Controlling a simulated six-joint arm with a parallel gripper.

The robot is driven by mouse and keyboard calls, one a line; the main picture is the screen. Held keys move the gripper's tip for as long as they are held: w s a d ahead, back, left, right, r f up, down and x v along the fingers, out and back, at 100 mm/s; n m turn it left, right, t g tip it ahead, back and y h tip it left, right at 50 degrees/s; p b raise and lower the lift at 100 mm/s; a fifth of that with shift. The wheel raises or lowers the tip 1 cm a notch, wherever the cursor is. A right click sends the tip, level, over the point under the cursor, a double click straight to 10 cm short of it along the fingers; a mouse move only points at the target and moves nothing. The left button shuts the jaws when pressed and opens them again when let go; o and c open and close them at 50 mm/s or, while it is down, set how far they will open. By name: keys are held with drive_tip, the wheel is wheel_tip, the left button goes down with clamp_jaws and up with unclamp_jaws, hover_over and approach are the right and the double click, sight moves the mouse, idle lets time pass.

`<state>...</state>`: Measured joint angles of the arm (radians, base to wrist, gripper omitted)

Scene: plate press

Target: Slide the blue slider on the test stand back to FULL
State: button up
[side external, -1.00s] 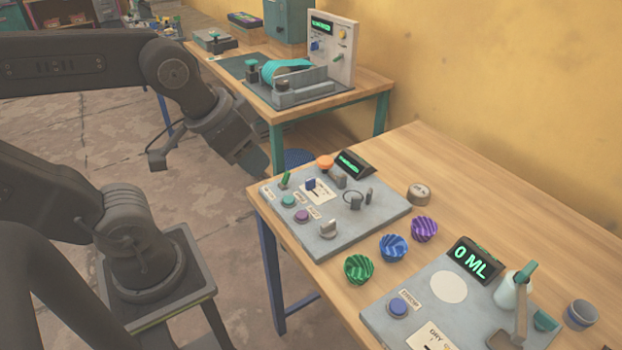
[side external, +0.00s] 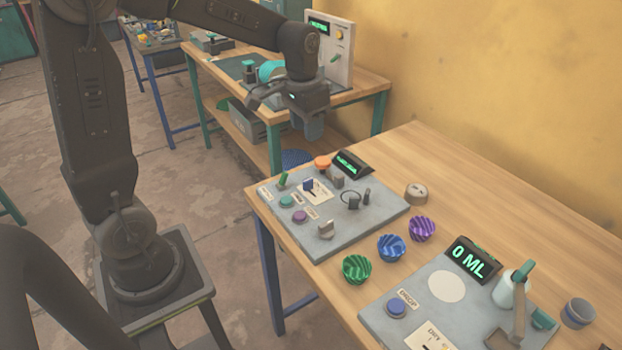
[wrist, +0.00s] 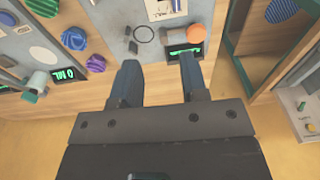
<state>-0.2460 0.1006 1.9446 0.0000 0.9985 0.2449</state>
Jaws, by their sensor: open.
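The blue slider (side external: 308,185) stands up on a white scale card on the grey test panel (side external: 330,225), near its back left. The card's lettering is too small to read. My gripper (side external: 312,128) hangs fingers-down above and behind the panel, clear of the slider. In the wrist view, the two fingers of my gripper (wrist: 160,68) are apart with nothing between them. They point towards the panel's small display (wrist: 184,53) and orange button (wrist: 197,33). The white card (wrist: 165,10) shows at the top edge there, partly cut off.
Around the slider stand a green toggle (side external: 283,180), a teal button (side external: 287,201), a purple button (side external: 299,216) and grey knobs. Ribbed green (side external: 357,269), blue (side external: 391,248) and purple (side external: 422,229) pieces lie right of the panel. The table's right rear is clear.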

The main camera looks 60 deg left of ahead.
drive_tip(key=g, duration=0.1)
approach(311, 178)
wheel_tip(311, 178, down, 10)
drive_tip(key=shift+w+a+f, duration=0.1)
drive_tip(key=shift+f, duration=0.05)
idle(0.3)
drive_tip(key=shift+c, duration=0.2)
clamp_jaws()
idle(0.3)
